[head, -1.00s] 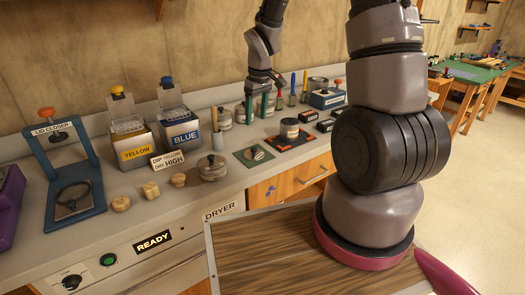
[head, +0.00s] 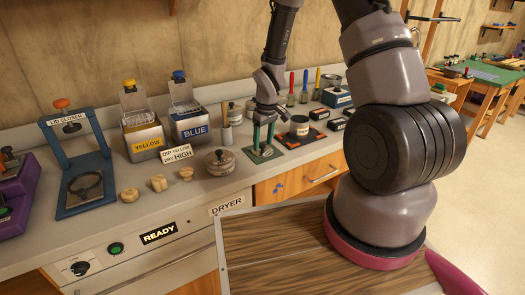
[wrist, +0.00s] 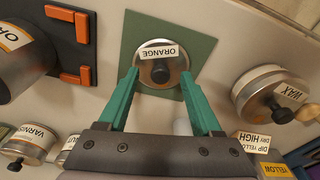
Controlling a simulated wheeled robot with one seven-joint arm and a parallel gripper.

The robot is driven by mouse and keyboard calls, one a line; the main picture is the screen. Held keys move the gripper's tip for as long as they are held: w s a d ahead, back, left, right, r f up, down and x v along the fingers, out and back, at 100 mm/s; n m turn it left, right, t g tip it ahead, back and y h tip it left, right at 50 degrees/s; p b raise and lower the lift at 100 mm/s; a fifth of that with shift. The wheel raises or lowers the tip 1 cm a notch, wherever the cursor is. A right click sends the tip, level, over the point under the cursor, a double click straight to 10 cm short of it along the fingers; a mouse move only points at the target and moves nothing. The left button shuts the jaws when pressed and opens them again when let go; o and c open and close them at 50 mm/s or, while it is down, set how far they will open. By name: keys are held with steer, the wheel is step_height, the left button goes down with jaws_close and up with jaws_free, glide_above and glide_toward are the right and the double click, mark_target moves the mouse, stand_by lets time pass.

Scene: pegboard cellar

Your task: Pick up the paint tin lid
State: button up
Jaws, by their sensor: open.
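The paint tin lid (wrist: 150,48) is a round metal disc with a dark knob and an ORANGE label. It lies on a green square mat (wrist: 197,48). In the head view the lid (head: 266,153) is partly hidden behind my fingers. My gripper (wrist: 160,76) is open, with its two green fingers on either side of the lid's near part and the knob between the tips. In the head view my gripper (head: 262,147) points down over the mat. I cannot tell whether the fingertips touch the lid.
An open tin (head: 299,130) stands on a black mat with orange corners, right of the lid. A lidded WAX tin (wrist: 268,92) stands on the other side. Yellow (head: 146,137) and blue (head: 188,126) dip tanks and a blue lid closer (head: 65,160) are further left.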

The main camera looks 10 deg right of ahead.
steer(key=shift+f, duration=0.2)
jaws_close()
steer(key=shift+r, duration=0.1)
